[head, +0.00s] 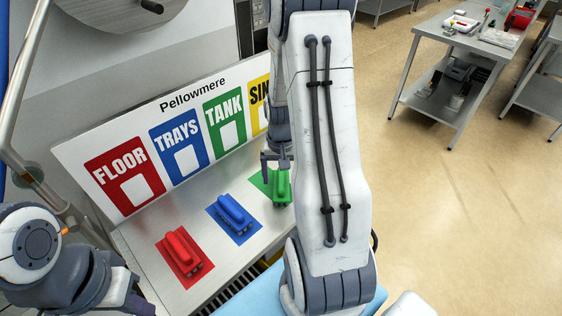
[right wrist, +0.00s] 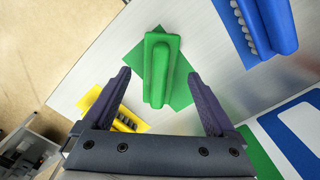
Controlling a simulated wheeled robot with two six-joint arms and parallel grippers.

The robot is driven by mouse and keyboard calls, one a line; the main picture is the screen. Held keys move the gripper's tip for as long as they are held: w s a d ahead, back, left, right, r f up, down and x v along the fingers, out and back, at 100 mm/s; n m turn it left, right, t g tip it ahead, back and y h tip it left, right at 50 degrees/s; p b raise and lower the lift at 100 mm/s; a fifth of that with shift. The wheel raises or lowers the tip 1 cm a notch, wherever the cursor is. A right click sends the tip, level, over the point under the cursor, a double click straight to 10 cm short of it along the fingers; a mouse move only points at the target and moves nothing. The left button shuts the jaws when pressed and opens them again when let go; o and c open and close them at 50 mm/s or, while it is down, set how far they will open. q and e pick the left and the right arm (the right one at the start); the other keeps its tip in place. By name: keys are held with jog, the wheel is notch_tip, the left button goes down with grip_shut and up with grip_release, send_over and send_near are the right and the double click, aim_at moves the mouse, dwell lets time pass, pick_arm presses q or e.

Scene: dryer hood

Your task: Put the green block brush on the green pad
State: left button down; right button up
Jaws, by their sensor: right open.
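The green block brush (head: 281,188) lies on the green pad (head: 259,181), and part of the pad is hidden by my right arm. In the right wrist view, the brush (right wrist: 158,62) rests across the middle of the pad (right wrist: 181,93), turned at an angle to the pad's edges. My right gripper (right wrist: 158,78) is open, with one finger on each side of the brush and a gap to both. It also shows above the brush in the head view (head: 277,158). My left gripper (head: 138,298) is at the lower left, its fingers unclear.
A blue brush (head: 234,213) and a red brush (head: 182,250) lie on matching pads on the metal shelf. A yellow brush (right wrist: 122,120) sits on a yellow pad on the green brush's other side. A labelled sign board (head: 170,130) stands behind.

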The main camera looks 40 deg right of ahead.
aim_at(281, 182)
notch_tip(281, 182, up, 8)
jog(key=shift+b, duration=0.4)
jog(key=s+a+r+n, duration=0.15)
jog(key=a+n, duration=0.25)
jog(key=a, duration=0.6)
jog(key=s+a+r+n, duration=0.15)
jog(key=a+n, duration=0.25)
jog(key=a, duration=0.5)
jog(key=s+a+r+n+y, duration=0.1)
jog(key=s+a+r+n, duration=0.1)
jog(key=s+a+n, duration=0.5)
jog(key=s+a, duration=0.4)
jog(key=s, duration=0.1)
jog(key=shift+r+n, duration=0.2)
jog(key=shift+n, duration=0.1)
jog(key=shift+a, duration=0.1)
jog(key=shift+c, duration=0.4)
